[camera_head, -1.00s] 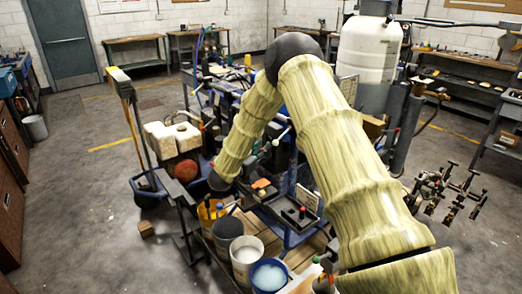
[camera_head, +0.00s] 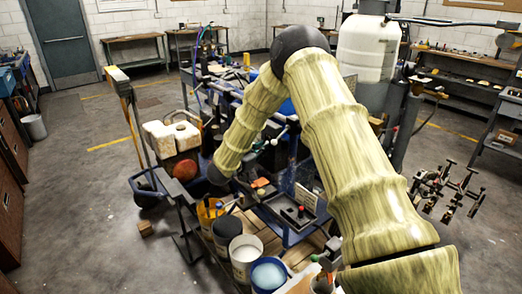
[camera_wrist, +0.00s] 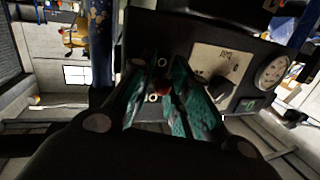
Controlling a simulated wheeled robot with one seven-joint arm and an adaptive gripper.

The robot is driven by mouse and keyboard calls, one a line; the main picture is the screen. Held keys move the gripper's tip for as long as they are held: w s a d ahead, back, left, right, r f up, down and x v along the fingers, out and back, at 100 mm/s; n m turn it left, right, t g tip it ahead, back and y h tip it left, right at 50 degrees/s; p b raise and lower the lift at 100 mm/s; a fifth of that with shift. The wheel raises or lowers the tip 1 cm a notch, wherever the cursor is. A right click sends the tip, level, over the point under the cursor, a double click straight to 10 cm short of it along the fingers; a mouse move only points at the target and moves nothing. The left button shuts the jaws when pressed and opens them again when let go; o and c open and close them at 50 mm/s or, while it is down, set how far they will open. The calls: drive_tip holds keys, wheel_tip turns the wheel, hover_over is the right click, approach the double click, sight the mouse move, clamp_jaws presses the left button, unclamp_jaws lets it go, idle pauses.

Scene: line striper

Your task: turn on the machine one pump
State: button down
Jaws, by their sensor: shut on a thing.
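In the head view, the blue-framed line striper stands behind and below my arm. My forearm reaches down to it, and the gripper's grasp cannot be made out there.
Buckets, one with pale blue liquid (camera_head: 268,274) and one whitish (camera_head: 245,250), stand at the machine's near side. A small black box with a red knob (camera_head: 300,211) sits near them. Open floor lies at the left.

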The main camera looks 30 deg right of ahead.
drive_tip(key=shift+w+a+r+m+g+y+p, duration=0.1)
drive_tip(key=shift+r+m+g+y+p, duration=0.05)
drive_tip(key=shift+r+y+p, duration=0.35)
drive_tip(key=shift+w+a+r+m+g+y+p, duration=0.15)
drive_tip(key=shift+r+y+p, duration=0.25)
drive_tip(key=shift+y, duration=0.2)
drive_tip(key=r+y+p, duration=0.1)
drive_tip(key=y+p, duration=0.1)
drive_tip(key=shift+p, duration=0.35)
drive_tip(key=y+p, duration=0.2)
drive_tip(key=shift+d+r+m+g+y+p, duration=0.1)
drive_tip(key=shift+r+m+g+y+p, duration=0.2)
drive_tip(key=shift+r+m+p, duration=0.1)
drive_tip(key=shift+d+r+y+p, duration=0.1)
drive_tip(key=shift+y+p, duration=0.7)
drive_tip(key=shift+p, duration=0.15)
drive_tip(key=c, duration=1.6)
unclamp_jaws()
drive_tip(key=shift+c, duration=0.2)
drive_tip(key=shift+o, duration=1.1)
drive_tip(key=shift+f, duration=0.3)
drive_tip(key=shift+g, duration=0.3)
